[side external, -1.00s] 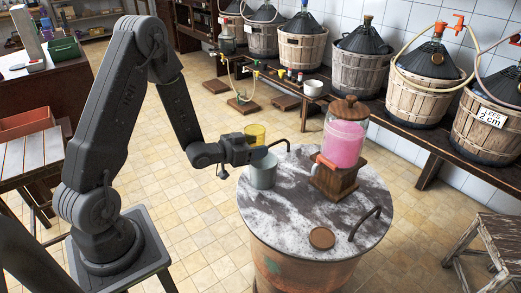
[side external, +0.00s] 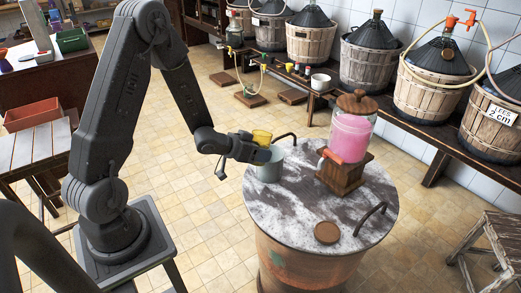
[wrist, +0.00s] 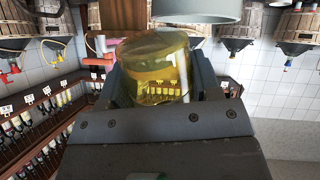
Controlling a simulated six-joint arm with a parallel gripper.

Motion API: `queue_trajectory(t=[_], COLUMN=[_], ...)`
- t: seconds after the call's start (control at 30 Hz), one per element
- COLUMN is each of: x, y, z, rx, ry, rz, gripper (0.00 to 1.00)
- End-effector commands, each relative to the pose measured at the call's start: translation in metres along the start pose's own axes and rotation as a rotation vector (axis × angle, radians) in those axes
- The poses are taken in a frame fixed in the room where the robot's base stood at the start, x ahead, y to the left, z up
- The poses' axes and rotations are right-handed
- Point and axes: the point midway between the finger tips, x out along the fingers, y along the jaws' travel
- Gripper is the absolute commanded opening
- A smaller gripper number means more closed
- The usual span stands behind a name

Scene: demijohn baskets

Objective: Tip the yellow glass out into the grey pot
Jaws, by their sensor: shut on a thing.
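The yellow glass (side external: 261,136) is between the jaws of my gripper (side external: 259,152), held just above the grey pot's rim on its left side. It looks slightly tilted. In the wrist view the see-through yellow glass (wrist: 157,70) fills the space between the jaws (wrist: 165,90). I cannot tell what is in it. The grey pot (side external: 270,171) stands upright on the round table's far left part, and my gripper hides part of its rim. Part of the pot also shows at the top of the wrist view (wrist: 198,14), close to the glass.
A pink dispenser (side external: 350,135) on a wooden stand is right of the pot. The round tabletop (side external: 285,215) also bears a round wooden lid (side external: 327,233) and has metal handles (side external: 371,216). Its front left is clear. Basketed demijohns (side external: 367,62) line the wall bench behind.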

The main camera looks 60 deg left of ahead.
Motion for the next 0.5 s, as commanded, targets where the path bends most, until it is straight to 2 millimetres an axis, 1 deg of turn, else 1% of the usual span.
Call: queue_trajectory(t=[0.03, 0.1, 0.3, 0.5], x=[-0.002, 0.0, 0.004, 0.005], y=[0.001, 0.001, 0.0, 0.0], z=[-0.003, 0.005, 0.021, 0.025], rx=[-0.013, -0.043, -0.115, -0.165], ry=[-0.033, -0.089, -0.227, -0.32], rz=[0.002, 0.011, 0.022, 0.032], gripper=[0.29, 0.28, 0.28, 0.29])
